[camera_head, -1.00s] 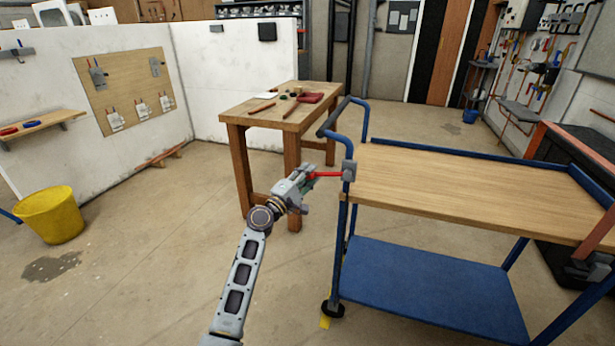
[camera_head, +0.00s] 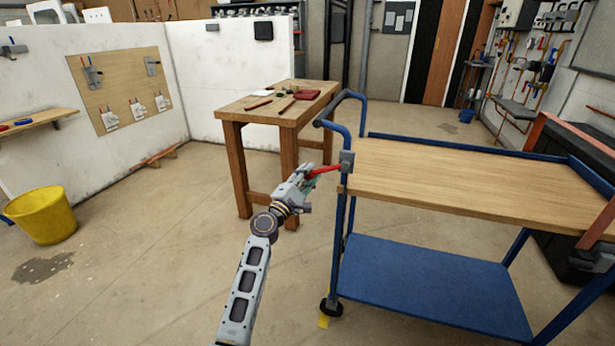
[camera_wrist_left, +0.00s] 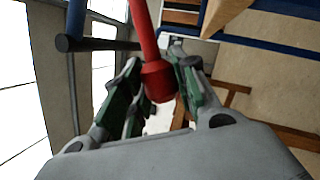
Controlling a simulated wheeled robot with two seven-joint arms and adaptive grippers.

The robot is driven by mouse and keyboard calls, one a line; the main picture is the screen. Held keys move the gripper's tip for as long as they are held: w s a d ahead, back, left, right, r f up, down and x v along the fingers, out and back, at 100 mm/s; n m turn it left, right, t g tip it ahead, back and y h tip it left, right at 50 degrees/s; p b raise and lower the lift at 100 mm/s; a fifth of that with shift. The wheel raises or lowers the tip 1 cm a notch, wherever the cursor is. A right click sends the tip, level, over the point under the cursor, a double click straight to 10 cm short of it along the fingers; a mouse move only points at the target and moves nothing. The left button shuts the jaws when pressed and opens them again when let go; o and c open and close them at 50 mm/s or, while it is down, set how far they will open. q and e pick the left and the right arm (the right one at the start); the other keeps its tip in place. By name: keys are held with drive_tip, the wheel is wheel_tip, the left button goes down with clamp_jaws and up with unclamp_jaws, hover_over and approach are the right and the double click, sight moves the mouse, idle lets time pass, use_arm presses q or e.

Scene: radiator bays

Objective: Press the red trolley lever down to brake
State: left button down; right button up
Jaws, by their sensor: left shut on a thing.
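The red lever (camera_head: 326,169) sticks out to the left from a grey bracket (camera_head: 347,161) on the near-left post of the blue trolley (camera_head: 430,268). It slopes a little down toward its free end. My left gripper (camera_head: 309,175) is at that free end, shut on the lever. In the left wrist view the lever's red knob (camera_wrist_left: 158,80) sits between the two green-padded fingers. The lever's tip is partly hidden by the fingers in the head view. My right gripper is not in view.
The trolley has a wooden top (camera_head: 450,183) and a blue push handle (camera_head: 346,110). A wooden workbench (camera_head: 262,115) with tools stands behind my left gripper. A yellow bucket (camera_head: 42,214) stands at the far left. The floor between is clear.

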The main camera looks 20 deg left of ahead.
use_arm(q)
drive_tip(key=shift+f, duration=0.2)
drive_tip(key=c, duration=1.4)
unclamp_jaws()
drive_tip(key=shift+o, duration=0.2)
drive_tip(key=shift+r, duration=0.1)
drive_tip(key=shift+s, duration=0.1)
drive_tip(key=v, duration=1.2)
